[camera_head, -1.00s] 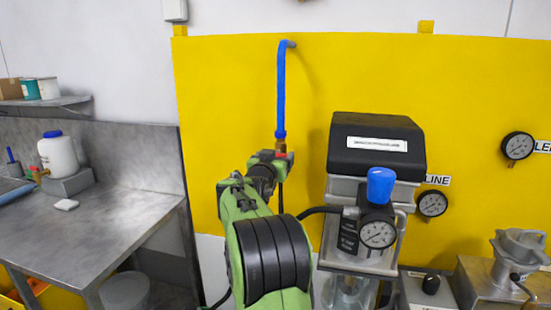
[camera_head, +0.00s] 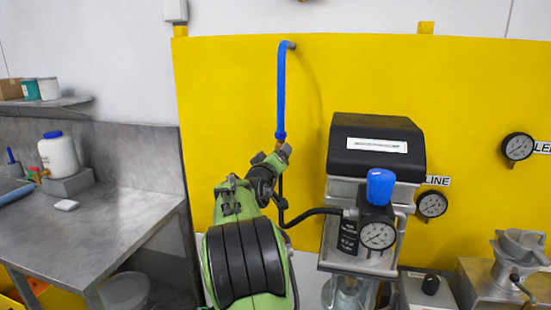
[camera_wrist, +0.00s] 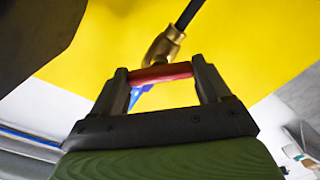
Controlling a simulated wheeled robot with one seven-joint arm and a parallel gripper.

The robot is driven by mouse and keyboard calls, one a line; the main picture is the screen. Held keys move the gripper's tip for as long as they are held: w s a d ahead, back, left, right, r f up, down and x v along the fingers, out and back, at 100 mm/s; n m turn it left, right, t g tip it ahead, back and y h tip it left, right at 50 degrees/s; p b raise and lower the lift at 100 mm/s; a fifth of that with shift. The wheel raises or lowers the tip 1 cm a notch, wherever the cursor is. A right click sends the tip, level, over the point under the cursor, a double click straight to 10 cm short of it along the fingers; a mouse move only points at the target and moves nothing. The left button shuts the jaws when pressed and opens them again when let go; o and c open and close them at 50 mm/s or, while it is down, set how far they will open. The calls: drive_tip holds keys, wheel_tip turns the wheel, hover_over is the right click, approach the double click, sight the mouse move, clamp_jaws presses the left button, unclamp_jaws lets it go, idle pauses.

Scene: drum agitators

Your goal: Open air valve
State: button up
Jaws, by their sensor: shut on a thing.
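The air valve has a brass body (camera_wrist: 162,48) and a red handle (camera_wrist: 160,73) in the wrist view. My gripper (camera_wrist: 161,76) is shut on the red handle, with one dark finger at each end of it. In the head view my gripper (camera_head: 284,151) is at the lower end of the blue air hose (camera_head: 281,90), against the yellow panel (camera_head: 230,110). There it hides most of the valve; only a bit of brass shows. A black hose (camera_wrist: 189,12) joins the brass body.
A regulator with a blue knob (camera_head: 380,186) and a gauge (camera_head: 377,236) is fixed to the drum agitator unit (camera_head: 375,150), close right of my arm. A black hose runs to it. A steel table (camera_head: 110,225) stands at left.

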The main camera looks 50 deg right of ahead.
drive_tip(key=n+p, duration=0.2)
drive_tip(key=n, duration=0.7)
drive_tip(key=shift+p, duration=0.35)
drive_tip(key=shift+f+n, duration=0.1)
drive_tip(key=shift+n, duration=0.2)
drive_tip(key=o, duration=1)
drive_tip(key=b+v, duration=0.2)
drive_tip(key=v, duration=1.3)
drive_tip(key=shift+s+a, duration=0.15)
drive_tip(key=shift+a, duration=0.25)
